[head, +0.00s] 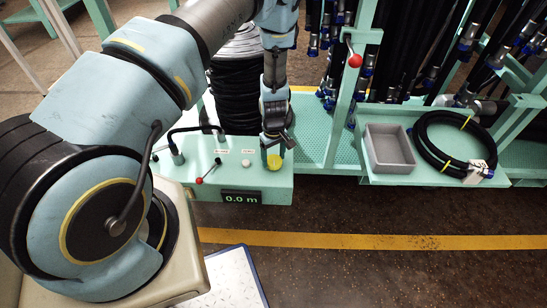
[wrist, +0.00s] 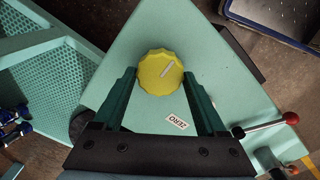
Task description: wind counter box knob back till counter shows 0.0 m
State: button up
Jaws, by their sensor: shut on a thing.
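The mint-green counter box (head: 231,180) stands on the floor side of the rack, and its dark display (head: 241,198) reads 0.0 m. The yellow knob (head: 274,161) is on the top at the right end. My gripper (head: 275,148) points down over it. In the wrist view, the scalloped yellow knob (wrist: 160,72) has a pale pointer line slanting up to the right. The two green fingers of my gripper (wrist: 161,78) stand on either side of the knob, shut on it. A label reading ZERO (wrist: 176,120) is beside the knob.
A grey bin (head: 388,149) and a coiled black hose (head: 452,145) lie on a shelf at right. Hanging hoses fill the rack behind. Floor in front is clear.

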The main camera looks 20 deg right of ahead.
aim_at(274, 159)
dwell(0.3)
jog(key=o, duration=1.3)
notch_tip(274, 159, up, 11)
jog(key=shift+b, duration=0.3)
jog(key=shift+f, duration=0.1)
